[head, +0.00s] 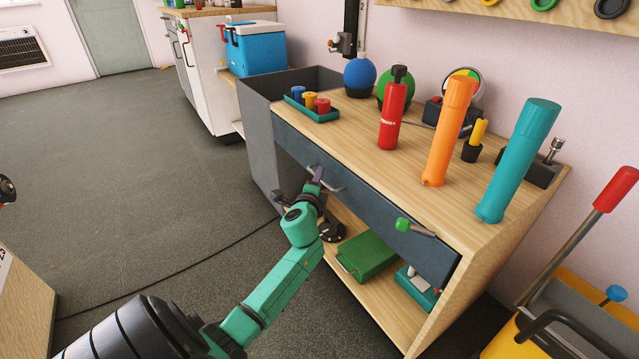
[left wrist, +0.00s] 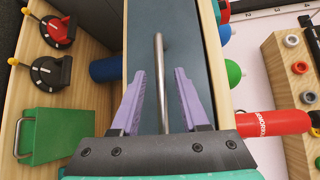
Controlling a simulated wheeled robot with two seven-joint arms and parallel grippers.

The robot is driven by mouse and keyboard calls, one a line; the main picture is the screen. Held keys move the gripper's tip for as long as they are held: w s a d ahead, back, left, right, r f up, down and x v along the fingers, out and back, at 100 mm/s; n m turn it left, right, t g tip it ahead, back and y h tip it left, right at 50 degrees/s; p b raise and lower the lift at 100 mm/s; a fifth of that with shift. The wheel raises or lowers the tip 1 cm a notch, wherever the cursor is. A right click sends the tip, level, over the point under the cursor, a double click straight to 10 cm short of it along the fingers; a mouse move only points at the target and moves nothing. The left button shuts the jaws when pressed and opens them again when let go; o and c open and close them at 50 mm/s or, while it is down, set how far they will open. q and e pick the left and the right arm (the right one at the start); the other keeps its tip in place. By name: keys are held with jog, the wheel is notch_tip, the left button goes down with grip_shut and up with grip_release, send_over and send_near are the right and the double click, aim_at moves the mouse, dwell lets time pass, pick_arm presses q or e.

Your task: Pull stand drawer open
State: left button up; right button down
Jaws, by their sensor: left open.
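The stand drawer has a dark blue-grey front (head: 375,208) under the wooden top and looks shut. It also shows in the left wrist view (left wrist: 198,62). Its metal bar handle (head: 328,184) is partly hidden by my gripper in the head view. My left gripper (head: 317,177), with purple fingers, is at the handle. In the left wrist view my left gripper (left wrist: 160,75) is open, and the bar handle (left wrist: 159,85) runs between its two fingers, with a gap on both sides. I cannot tell whether a finger touches it. My right gripper is not in view.
The stand top (head: 345,130) holds a red bottle (head: 393,112), an orange cylinder (head: 449,130) and a teal cylinder (head: 518,160). A green-tipped lever (head: 403,225) sticks out at the drawer's right. A green box (head: 368,254) lies on the lower shelf.

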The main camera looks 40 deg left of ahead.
pick_arm(q)
jog(key=shift+w+a+f, duration=0.1)
jog(key=shift+w+a, duration=0.2)
jog(key=shift+w, duration=0.2)
grip_shut()
jog(key=shift+d, duration=0.1)
dwell(1.0)
